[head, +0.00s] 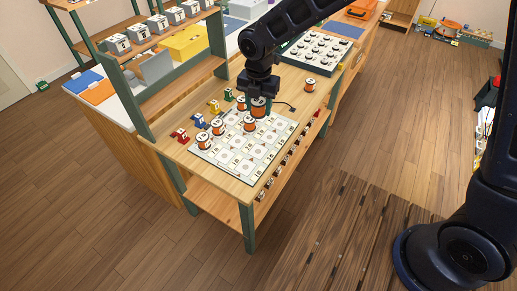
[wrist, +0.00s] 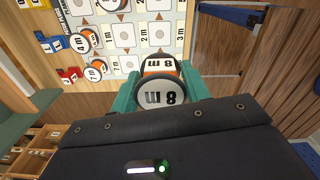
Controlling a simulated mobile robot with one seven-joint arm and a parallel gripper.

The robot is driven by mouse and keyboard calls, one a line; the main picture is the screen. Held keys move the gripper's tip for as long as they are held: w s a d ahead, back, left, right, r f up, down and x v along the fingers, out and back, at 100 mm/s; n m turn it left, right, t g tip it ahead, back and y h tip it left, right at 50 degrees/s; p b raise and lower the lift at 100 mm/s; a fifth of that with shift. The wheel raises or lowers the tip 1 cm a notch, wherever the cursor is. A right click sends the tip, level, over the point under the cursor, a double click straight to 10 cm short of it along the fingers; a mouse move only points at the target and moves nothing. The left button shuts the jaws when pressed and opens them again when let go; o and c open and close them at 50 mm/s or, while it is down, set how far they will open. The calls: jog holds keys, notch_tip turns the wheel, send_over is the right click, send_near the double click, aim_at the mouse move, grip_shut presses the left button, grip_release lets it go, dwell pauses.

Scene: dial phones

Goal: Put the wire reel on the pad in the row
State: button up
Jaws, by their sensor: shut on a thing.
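My gripper (head: 259,97) is shut on an orange wire reel (head: 259,105) over the back part of the white mat. In the wrist view the teal fingers hold this reel (wrist: 163,94); its white end face reads 8 m. Orange and a second white marked patch show just beyond it; I cannot tell if that is a separate reel. The mat (head: 228,161) carries rows of square pads with length labels. Other orange reels (head: 204,141) (head: 218,127) (head: 249,124) stand on it, and one more (head: 241,102) stands by its left edge. Whether the held reel touches the mat is hidden.
A lone reel (head: 310,85) stands to the right on the table. Front pads of the mat are bare.

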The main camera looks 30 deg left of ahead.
aim_at(259, 151)
notch_tip(259, 151, down, 19)
jog(key=shift+r, duration=0.1)
dwell(0.5)
jog(key=o, duration=1)
jog(key=shift+f, duration=0.2)
jog(key=shift+o, duration=0.2)
jog(key=shift+r, duration=0.1)
notch_tip(259, 151, up, 12)
jog(key=shift+w+r, duration=0.1)
